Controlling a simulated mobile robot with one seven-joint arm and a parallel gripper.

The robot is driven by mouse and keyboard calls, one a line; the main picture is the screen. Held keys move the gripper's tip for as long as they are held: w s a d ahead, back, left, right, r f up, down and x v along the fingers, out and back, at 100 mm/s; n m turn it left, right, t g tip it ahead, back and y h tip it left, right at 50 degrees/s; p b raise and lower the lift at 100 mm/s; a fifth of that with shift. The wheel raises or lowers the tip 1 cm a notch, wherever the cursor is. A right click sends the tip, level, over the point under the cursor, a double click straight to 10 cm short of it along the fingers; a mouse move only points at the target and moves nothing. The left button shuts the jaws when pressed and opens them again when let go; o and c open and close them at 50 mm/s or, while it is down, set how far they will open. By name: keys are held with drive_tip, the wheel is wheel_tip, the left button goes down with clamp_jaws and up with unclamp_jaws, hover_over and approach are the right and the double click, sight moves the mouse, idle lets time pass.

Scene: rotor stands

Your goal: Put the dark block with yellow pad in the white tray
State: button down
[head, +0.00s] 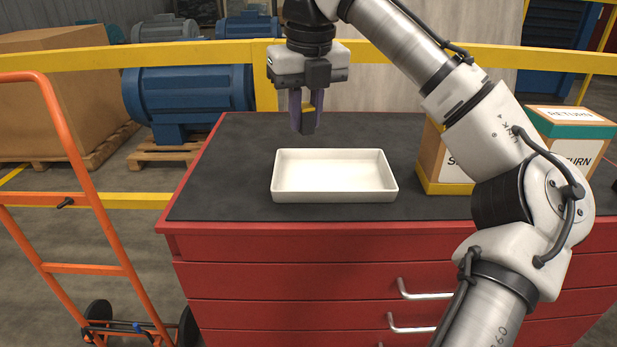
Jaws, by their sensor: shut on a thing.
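The white tray (334,196) sits on the dark top of the red cabinet. It is rectangular, shallow and looks empty. My gripper (305,112) points down above the cabinet top, higher in the picture than the tray's back rim and left of its middle. It is shut on the dark block with yellow pad (308,126). The block hangs between the fingers, with a bit of yellow showing between them. The fingers hide part of the block. It appears apart from the tray, but its exact height and depth are hard to tell.
Boxes marked RETURN (572,130) stand at the right of the cabinet top (225,185), partly behind my arm. The top is clear left of the tray. An orange hand truck (85,190) stands at left. A yellow rail (200,54) runs behind.

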sight(304, 186)
wheel_tip(304, 186, down, 11)
drive_tip(key=shift+f, duration=0.1)
idle(0.3)
drive_tip(key=shift+f, duration=0.1)
drive_tip(key=c, duration=1.3)
unclamp_jaws()
drive_tip(key=r, duration=0.4)
drive_tip(key=s+r, duration=0.1)
drive_tip(key=r, duration=0.7)
drive_tip(key=shift+s+d, duration=0.3)
drive_tip(key=shift+d, duration=0.05)
